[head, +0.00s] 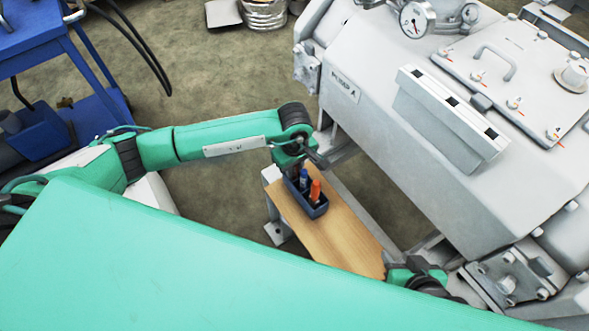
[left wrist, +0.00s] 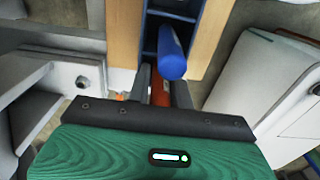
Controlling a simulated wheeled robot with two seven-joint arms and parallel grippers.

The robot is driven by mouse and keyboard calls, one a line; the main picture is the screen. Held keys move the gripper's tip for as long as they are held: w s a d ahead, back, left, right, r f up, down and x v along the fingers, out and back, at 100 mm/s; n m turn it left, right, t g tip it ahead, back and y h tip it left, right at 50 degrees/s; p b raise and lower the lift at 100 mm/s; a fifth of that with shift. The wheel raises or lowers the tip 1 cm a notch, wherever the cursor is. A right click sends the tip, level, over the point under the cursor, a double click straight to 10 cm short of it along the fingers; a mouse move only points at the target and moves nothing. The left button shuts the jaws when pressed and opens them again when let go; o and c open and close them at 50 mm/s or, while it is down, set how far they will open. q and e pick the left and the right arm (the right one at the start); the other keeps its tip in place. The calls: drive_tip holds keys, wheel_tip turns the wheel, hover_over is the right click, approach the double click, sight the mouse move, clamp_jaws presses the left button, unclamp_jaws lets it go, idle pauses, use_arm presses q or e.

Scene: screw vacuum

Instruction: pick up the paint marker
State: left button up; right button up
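A dark blue-grey holder (head: 319,210) stands on the wooden board (head: 343,240). A blue marker (head: 303,179) and an orange-red marker (head: 315,191) stand upright in it; I cannot tell by label which is the paint marker. My left gripper (head: 301,164) is low at the holder's far end, its fingers partly hidden in the head view. In the left wrist view its fingers (left wrist: 162,84) are apart, with the orange-red marker (left wrist: 160,93) showing between them and the blue marker (left wrist: 172,54) just beyond. My right gripper (head: 418,277) is at the board's near right end, partly hidden.
A large grey machine (head: 400,120) with a gauge (head: 416,20) fills the right side, close to the board. A blue cart (head: 60,60) stands at the left. Open floor (head: 220,80) lies behind my left arm.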

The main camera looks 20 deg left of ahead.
use_arm(q)
drive_tip(key=shift+f, duration=0.25)
clamp_jaws()
